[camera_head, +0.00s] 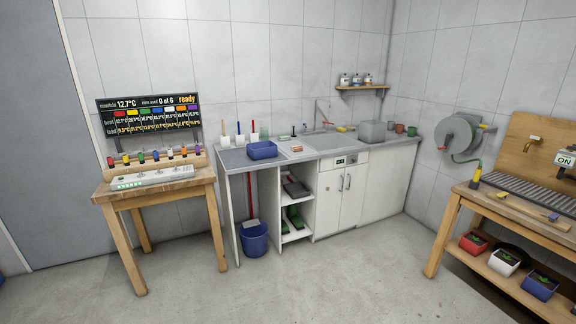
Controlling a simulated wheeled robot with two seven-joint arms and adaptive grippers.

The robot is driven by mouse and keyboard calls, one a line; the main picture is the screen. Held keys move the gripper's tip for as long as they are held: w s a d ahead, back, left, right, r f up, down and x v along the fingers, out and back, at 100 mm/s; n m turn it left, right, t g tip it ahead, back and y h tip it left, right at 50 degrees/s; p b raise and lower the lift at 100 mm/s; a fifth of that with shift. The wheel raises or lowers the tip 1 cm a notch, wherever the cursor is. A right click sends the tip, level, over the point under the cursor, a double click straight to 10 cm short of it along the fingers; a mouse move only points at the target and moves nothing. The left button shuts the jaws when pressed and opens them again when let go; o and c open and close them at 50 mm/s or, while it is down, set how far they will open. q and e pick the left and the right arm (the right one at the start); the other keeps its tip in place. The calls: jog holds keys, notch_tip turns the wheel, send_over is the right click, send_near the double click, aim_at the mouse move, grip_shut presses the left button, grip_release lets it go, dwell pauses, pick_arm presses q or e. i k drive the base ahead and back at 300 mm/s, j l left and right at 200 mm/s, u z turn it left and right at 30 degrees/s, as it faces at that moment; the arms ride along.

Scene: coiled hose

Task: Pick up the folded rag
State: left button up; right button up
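I cannot clearly make out a folded rag at this distance. On the grey counter (375,146) there is a small reddish and pale item (296,149) right of a blue tub (262,150); it is too small to identify. A dark grey item (295,188) lies on the upper open shelf under the counter, and green items (294,217) lie on the shelf below. Neither of my grippers shows in the head view.
A wooden table (205,178) with a white panel stands at the left. A wooden bench (455,188) with coloured bins below stands at the right. A hose reel (457,135) hangs on the wall. A blue bucket (254,240) stands under the counter. The central floor is clear.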

aim_at(298, 149)
jog(key=i+l, duration=0.1)
jog(key=i, duration=3.7)
jog(key=j+u, duration=0.05)
jog(key=j, duration=0.05)
